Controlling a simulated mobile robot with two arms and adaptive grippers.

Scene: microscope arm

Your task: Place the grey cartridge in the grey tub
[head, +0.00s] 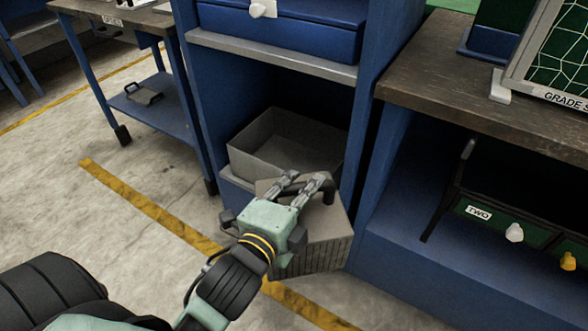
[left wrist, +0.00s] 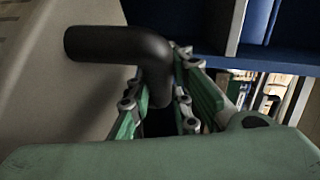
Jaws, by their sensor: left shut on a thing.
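The grey cartridge (head: 318,245) is a boxy block with ribbed lower sides and a dark bent handle (head: 322,187). My left gripper (head: 303,183) is shut on that handle at the front of the blue cabinet. In the left wrist view the black handle (left wrist: 115,45) passes between the fingers, and the cartridge's pale face (left wrist: 45,105) fills the left side. The grey tub (head: 250,165) is an open box in the cabinet's lower bay, just behind the cartridge. The cartridge and gripper hide its near right part. My right gripper is not in view.
The blue cabinet's grey shelf edge (head: 270,56) and blue drawer (head: 285,25) are above the tub. A workbench (head: 460,85) with a drawer marked TWO (head: 478,212) stands at right. A blue cart (head: 165,105) stands at left. The floor in front is clear.

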